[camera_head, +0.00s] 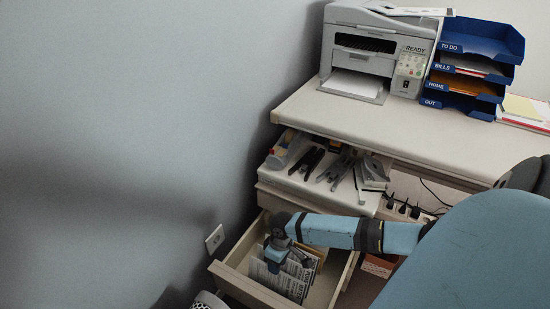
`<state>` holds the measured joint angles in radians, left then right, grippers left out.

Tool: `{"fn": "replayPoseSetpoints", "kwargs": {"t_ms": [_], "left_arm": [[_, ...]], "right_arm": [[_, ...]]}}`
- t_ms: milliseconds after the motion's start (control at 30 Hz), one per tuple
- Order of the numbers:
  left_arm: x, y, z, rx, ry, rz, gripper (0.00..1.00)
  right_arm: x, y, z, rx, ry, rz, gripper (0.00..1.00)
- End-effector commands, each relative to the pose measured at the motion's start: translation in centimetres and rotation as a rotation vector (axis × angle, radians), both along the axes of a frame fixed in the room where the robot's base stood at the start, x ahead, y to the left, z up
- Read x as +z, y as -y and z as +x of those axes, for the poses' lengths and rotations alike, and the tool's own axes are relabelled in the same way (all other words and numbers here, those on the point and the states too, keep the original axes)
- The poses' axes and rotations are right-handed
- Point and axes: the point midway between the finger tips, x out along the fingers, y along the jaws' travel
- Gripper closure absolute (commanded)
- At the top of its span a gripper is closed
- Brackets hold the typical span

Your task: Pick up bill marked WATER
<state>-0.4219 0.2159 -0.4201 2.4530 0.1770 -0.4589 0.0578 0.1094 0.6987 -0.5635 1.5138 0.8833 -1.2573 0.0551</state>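My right arm reaches in from the right, and its gripper (274,264) points down into an open lower drawer (322,292). White printed papers (294,281) stand or lean in this drawer, right at the gripper. A brownish sheet or divider (318,250) shows behind them. Dark print is on the papers, but it is too small to read, so I cannot tell which one is marked WATER. The fingertips are small and partly lost against the papers. I cannot tell whether they touch or hold one. My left gripper is not in view.
An upper drawer (340,197) with pens, a stapler and other supplies is open above. The desk (395,130) carries a printer (372,52) and a blue tray stack (470,65) labelled TO DO, BILLS, HOME and OUT. A wall is close on the left.

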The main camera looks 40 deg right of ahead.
Motion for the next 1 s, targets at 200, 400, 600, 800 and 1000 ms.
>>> {"fn": "replayPoseSetpoints", "kwargs": {"t_ms": [200,400,600,800,1000], "left_arm": [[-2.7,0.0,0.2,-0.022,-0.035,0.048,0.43],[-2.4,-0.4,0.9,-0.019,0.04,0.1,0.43],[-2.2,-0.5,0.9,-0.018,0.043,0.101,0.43],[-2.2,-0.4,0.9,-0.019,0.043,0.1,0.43],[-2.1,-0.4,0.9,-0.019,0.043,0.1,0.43]], "right_arm": [[-3.1,-0.4,-0.6,0.0,0.0,0.001,0.66],[-5.0,-0.9,-0.7,0.0,0.001,0.001,0.66],[-4.8,-0.9,-0.7,0.0,0.0,0.0,0.66],[-4.8,-0.8,-0.7,0.0,0.0,0.0,1.0],[-4.8,-0.8,-0.7,0.0,0.001,0.0,1.0]]}}
